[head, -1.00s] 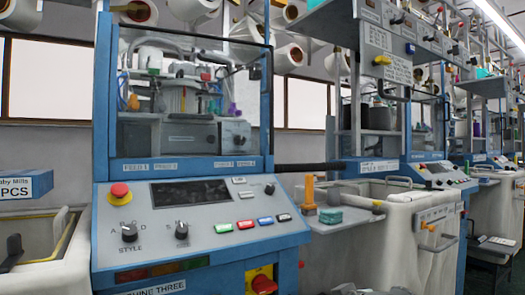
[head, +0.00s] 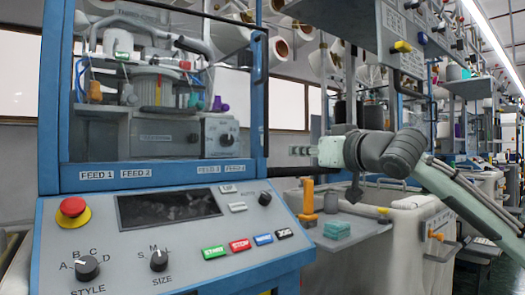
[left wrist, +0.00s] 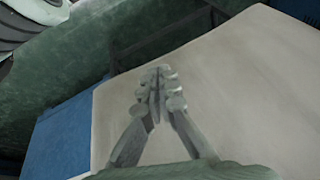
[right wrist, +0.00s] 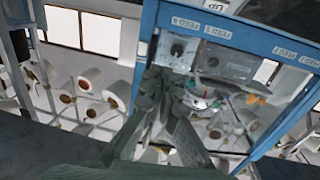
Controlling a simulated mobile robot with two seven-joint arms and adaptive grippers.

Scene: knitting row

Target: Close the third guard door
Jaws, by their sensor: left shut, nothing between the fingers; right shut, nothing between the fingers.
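The third machine's guard door (head: 185,120) is a clear panel in front of the knitting head, in the left half of the head view. I cannot tell how far the door stands open. My right gripper (head: 298,150) is shut and empty, just right of that post and below the handle's height. In the right wrist view, my right gripper (right wrist: 165,85) points toward the machine's FEED labels. My left gripper (left wrist: 158,78) is shut and empty, over a pale bin surface.
The control panel (head: 190,220), with a red stop button (head: 73,208) and knobs, juts out below the door. A side shelf (head: 350,228) holds an orange-yellow post (head: 308,195) and a teal block (head: 337,230). A pale bin (head: 400,240) stands right of the machine.

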